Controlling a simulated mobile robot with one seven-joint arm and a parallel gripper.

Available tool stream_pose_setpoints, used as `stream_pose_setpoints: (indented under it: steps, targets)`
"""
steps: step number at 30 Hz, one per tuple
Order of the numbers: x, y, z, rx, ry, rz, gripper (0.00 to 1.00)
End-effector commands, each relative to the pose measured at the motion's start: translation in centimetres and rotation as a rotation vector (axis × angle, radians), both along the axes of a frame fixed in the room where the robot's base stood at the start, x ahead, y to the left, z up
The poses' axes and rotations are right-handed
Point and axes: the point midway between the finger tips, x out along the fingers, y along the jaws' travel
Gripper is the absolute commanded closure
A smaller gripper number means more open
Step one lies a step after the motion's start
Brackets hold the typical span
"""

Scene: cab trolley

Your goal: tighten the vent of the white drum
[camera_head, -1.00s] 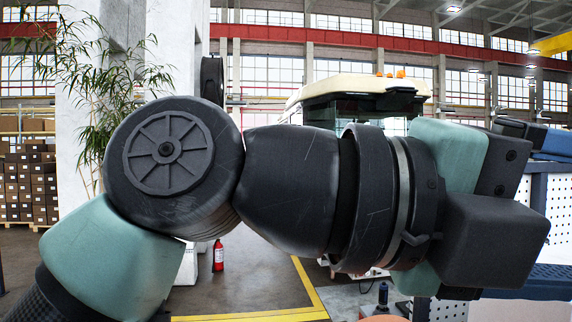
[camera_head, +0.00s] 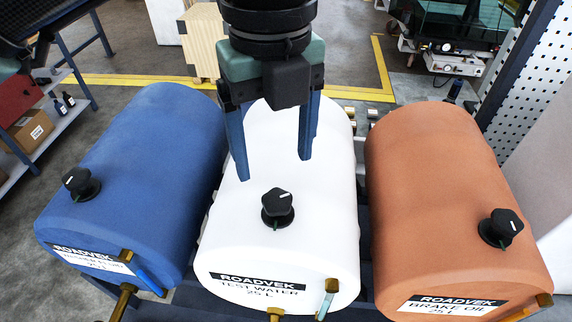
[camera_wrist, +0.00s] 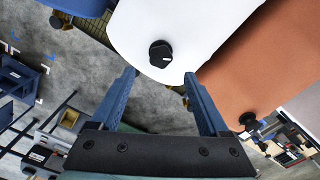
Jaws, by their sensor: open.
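The white drum (camera_head: 325,225), labelled TEST WATER, lies on its side between two other drums. Its vent is a black knob (camera_head: 277,207) with a white mark, on top towards the labelled front end. My gripper (camera_head: 272,170) is open and empty, its two blue fingers pointing down above the white drum, behind the knob in the head view. In the wrist view the knob (camera_wrist: 160,54) shows on the white drum (camera_wrist: 205,25), seen just beyond and between the fingertips of my gripper (camera_wrist: 159,76). The fingers appear apart from the knob.
A blue drum (camera_head: 140,170) lies at left and an orange BRAKE OIL drum (camera_head: 430,170) at right, each with a similar black knob. Brass taps (camera_head: 331,286) stick out in front. A perforated panel (camera_head: 510,80) stands at right, a shelf (camera_head: 50,130) at left.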

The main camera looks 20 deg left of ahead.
Motion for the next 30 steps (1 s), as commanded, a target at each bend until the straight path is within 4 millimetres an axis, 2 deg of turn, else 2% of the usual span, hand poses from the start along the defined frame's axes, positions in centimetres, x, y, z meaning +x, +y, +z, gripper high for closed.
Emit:
stream_pose_setpoints:
  steps: [6,12,16,23,25,30]
  targets:
    - [0.0,-0.1,-4.0,-0.005,0.002,-0.001,0.21]
    - [0.0,-0.1,-6.5,-0.003,0.0,-0.001,0.21]
    - [0.0,-0.1,-7.2,-0.002,-0.001,-0.001,0.21]
    - [0.0,-0.1,-7.4,-0.001,-0.001,-0.002,0.21]
    - [0.0,-0.1,-7.4,-0.001,-0.001,-0.002,0.28]
    - [0.0,-0.1,-7.3,-0.001,-0.001,-0.002,0.59]
